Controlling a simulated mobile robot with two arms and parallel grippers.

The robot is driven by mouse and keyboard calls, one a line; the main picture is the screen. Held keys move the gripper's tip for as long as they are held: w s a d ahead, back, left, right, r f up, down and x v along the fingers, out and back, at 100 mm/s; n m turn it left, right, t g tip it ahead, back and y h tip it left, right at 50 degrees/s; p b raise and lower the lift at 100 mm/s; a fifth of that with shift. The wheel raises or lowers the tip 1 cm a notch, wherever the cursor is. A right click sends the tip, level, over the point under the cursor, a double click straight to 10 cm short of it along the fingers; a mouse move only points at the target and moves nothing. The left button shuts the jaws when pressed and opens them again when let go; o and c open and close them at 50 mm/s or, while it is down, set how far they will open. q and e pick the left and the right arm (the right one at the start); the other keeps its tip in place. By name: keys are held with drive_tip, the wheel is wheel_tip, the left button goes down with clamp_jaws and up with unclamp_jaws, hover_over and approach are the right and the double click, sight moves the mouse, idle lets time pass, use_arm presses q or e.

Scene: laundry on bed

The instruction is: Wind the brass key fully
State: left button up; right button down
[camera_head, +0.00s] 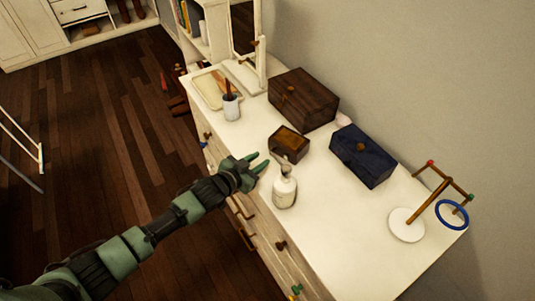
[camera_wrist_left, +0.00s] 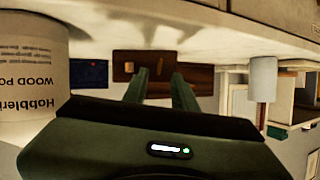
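A small brown wooden box (camera_head: 288,145) stands on the white dresser top, left of the middle. In the left wrist view, which is upside down, a brown box front (camera_wrist_left: 122,66) shows beyond my fingers, with a small yellowish upright piece on it; I cannot tell if this is the brass key. My left gripper (camera_head: 259,162) is at the dresser's front edge, just in front of the small box and apart from it. Its two fingers (camera_wrist_left: 159,92) are spread with nothing between them. My right gripper is in neither view.
A white labelled bottle (camera_head: 284,190) stands close beside my left gripper. A larger dark wooden box (camera_head: 310,100) and a dark blue box (camera_head: 362,158) stand behind. A cup (camera_head: 231,107) and tray (camera_head: 207,89) are farther left. A stand with a blue ring (camera_head: 452,216) is at right.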

sight(273, 151)
use_arm(q)
drive_tip(key=x, duration=0.4)
drive_tip(key=shift+w+d+f, duration=0.1)
drive_tip(key=shift+w+d, duration=0.05)
drive_tip(key=shift+w, duration=0.1)
drive_tip(key=shift+w+d+f, duration=0.1)
drive_tip(key=shift+w+d, duration=0.05)
drive_tip(key=shift+w+d+f, duration=0.1)
drive_tip(key=shift+w, duration=0.15)
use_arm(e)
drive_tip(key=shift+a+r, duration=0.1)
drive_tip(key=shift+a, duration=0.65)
use_arm(q)
drive_tip(key=shift+c, duration=0.4)
drive_tip(key=c, duration=0.5)
clamp_jaws()
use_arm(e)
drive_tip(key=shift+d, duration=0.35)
